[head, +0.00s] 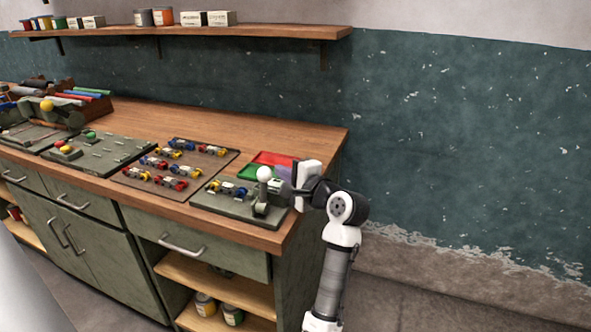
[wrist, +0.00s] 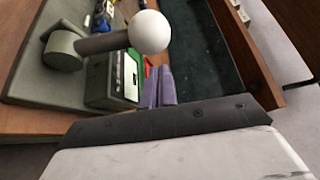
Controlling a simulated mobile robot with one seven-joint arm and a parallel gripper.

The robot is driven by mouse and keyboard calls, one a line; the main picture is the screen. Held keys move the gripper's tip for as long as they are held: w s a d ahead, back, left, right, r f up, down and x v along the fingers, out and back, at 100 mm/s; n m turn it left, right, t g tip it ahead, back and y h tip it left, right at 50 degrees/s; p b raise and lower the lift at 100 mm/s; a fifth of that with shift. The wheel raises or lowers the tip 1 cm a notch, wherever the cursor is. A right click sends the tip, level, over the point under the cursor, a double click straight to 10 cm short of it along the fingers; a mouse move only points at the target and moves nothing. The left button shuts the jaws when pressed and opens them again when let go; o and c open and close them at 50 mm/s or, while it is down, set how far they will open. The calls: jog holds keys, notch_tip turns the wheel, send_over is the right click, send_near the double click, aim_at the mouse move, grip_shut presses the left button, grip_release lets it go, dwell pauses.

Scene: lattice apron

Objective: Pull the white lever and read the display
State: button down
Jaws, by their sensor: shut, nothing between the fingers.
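The lever with a white ball knob (head: 264,174) stands upright on a grey-green panel (head: 222,206) at the right end of the workbench. In the wrist view a box with a pale display window (wrist: 131,82) sits behind the shaft. I cannot read anything on it.
A tray of small toy cars (head: 180,168) lies left of the lever panel. Red and green trays (head: 275,159) are behind the lever. The workbench (head: 300,135) ends close to my arm. A wall shelf (head: 200,32) holds cans and boxes.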

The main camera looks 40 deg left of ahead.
aim_at(269, 179)
jog(key=shift+s+r, duration=0.15)
jog(key=shift+s, duration=0.8)
jog(key=shift+s+d+r+n+t+y+b, duration=0.2)
jog(key=shift+s+n+t+y+b, duration=0.15)
jog(key=shift+n+b, duration=0.2)
jog(key=s+n+y+b, duration=0.1)
jog(key=n+b, duration=0.1)
jog(key=b, duration=0.1)
jog(key=s+n+y+b, duration=0.1)
jog(key=s+b, duration=0.1)
jog(key=b, duration=0.1)
jog(key=shift+d+f+n, duration=0.1)
jog(key=shift+d+n, duration=0.25)
jog(key=s+n+g+y+b, duration=0.1)
jog(key=s+n+b, duration=0.1)
jog(key=n+b, duration=0.1)
jog(key=s+d+f+n+g+y+b, duration=0.1)
jog(key=s+n+b, duration=0.1)
jog(key=b, duration=0.3)
jog(key=s+n+g+y+b, duration=0.1)
jog(key=s+n+y+b, duration=0.1)
jog(key=n+b, duration=0.2)
jog(key=shift+d+f+b, duration=0.2)
jog(key=shift+f+b, duration=0.05)
jog(key=shift+b, duration=0.1)
jog(key=shift+r, duration=0.1)
